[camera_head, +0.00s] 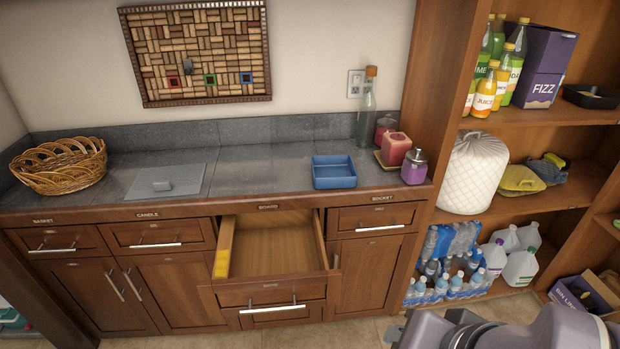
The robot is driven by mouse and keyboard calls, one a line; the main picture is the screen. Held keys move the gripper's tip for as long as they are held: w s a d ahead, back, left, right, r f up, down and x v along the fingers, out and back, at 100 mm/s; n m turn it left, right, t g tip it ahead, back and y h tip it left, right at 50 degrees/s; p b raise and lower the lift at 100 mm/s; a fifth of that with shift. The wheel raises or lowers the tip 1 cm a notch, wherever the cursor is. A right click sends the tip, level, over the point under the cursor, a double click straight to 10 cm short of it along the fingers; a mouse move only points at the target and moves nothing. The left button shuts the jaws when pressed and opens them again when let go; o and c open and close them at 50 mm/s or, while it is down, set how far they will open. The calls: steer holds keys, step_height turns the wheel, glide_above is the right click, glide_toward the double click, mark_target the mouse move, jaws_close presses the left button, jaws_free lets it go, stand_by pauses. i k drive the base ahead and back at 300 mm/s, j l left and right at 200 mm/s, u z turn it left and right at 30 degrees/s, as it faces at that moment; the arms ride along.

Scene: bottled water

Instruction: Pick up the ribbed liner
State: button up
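I cannot pick out a ribbed liner with certainty. A purple box (582,296) with lettering that seems to begin "BIN LIN" sits low on the shelf unit at the far right, with dark contents. The open drawer (272,285) labelled "BOARD" shows a bare wooden inside and a yellow patch on its left side. My arm's end is at the bottom right, cut off by the picture edge. My gripper (400,330) shows only in part there, well to the right of the drawer, and its fingers are not clear.
The counter holds a wicker basket (60,165), a grey board (166,182), a blue tray (334,172), a glass bottle (367,108), red candles (395,148) and a purple jar (414,167). Shelves hold bottles, a white quilted bundle (473,172) and water jugs (522,266). The open drawer juts out.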

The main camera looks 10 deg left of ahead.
mark_target(167, 176)
steer(key=u, duration=1.4)
steer(key=i+j+z, duration=0.4)
steer(key=i+j, duration=0.15)
steer(key=i+j+z, duration=0.2)
steer(key=i+j, duration=0.15)
steer(key=i+j+z, duration=0.2)
steer(key=i+j, duration=0.15)
steer(key=i+j+z, duration=0.15)
steer(key=j, duration=0.3)
steer(key=i+j+z, duration=0.2)
steer(key=j, duration=0.25)
steer(key=i+j+z, duration=0.2)
steer(key=j, duration=0.3)
steer(key=i+j+z, duration=0.2)
steer(key=j, duration=0.3)
steer(key=i, duration=0.05)
